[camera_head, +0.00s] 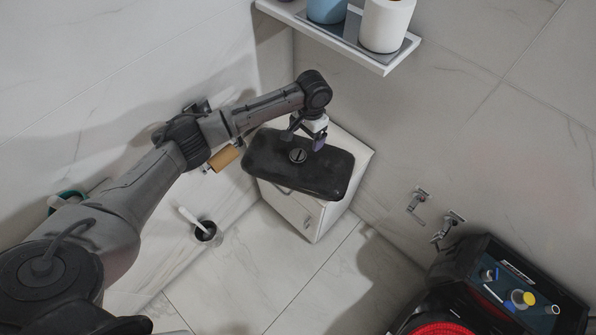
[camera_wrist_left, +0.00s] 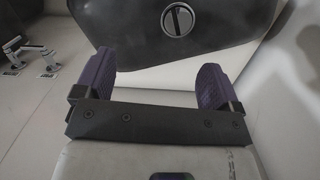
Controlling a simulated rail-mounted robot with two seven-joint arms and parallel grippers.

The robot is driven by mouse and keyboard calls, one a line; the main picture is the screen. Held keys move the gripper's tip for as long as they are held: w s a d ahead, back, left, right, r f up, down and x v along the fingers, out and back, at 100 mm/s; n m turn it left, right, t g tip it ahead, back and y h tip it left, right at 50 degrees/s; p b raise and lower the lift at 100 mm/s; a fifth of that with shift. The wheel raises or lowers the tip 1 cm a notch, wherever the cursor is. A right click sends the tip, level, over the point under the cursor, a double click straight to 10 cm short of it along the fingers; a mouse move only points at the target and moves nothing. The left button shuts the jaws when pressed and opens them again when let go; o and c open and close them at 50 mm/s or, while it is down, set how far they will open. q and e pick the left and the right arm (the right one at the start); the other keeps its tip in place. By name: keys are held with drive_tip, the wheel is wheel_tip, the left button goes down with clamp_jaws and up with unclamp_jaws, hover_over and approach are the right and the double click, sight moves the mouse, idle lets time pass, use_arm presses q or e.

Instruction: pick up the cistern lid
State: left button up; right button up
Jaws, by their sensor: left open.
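The cistern lid (camera_head: 272,169) is a black, rounded slab with a round metal button in its middle. It lies across the top of a white box-shaped cabinet (camera_head: 302,212) in the corner. My left gripper (camera_head: 305,137) is over the lid's far side, near the button, with its jaws apart. In the left wrist view, the lid (camera_wrist_left: 205,30) spans the top, beyond the open purple fingers of my left gripper (camera_wrist_left: 155,78). Nothing is between the fingers. The frames do not clearly show whether the fingers touch the lid. My right gripper is not in view.
A toilet-roll holder (camera_head: 224,158) sticks out from the left wall close to my arm. A toilet brush in a dark cup (camera_head: 205,231) stands on the floor. A white shelf (camera_head: 345,40) juts out above. Wall taps (camera_head: 418,204) and a black tool case (camera_head: 500,285) are at the right.

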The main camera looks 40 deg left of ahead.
use_arm(q)
drive_tip(key=w+a+b, duration=0.1)
drive_tip(key=a, duration=0.1)
drive_tip(key=n+b, duration=0.1)
drive_tip(key=b, duration=0.3)
hover_over(298, 155)
drive_tip(key=f, duration=0.8)
drive_tip(key=shift+w+f, duration=0.2)
drive_tip(key=shift+w, duration=0.2)
drive_tip(key=f, duration=0.1)
drive_tip(key=f+b, duration=0.1)
drive_tip(key=f, duration=0.1)
drive_tip(key=f+b, duration=0.1)
drive_tip(key=shift+s+f, duration=0.3)
drive_tip(key=shift+s+f+b, duration=0.1)
drive_tip(key=shift+f+b, duration=0.2)
drive_tip(key=shift+f, duration=0.05)
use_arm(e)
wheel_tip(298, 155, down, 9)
use_arm(q)
drive_tip(key=shift+c, duration=0.2)
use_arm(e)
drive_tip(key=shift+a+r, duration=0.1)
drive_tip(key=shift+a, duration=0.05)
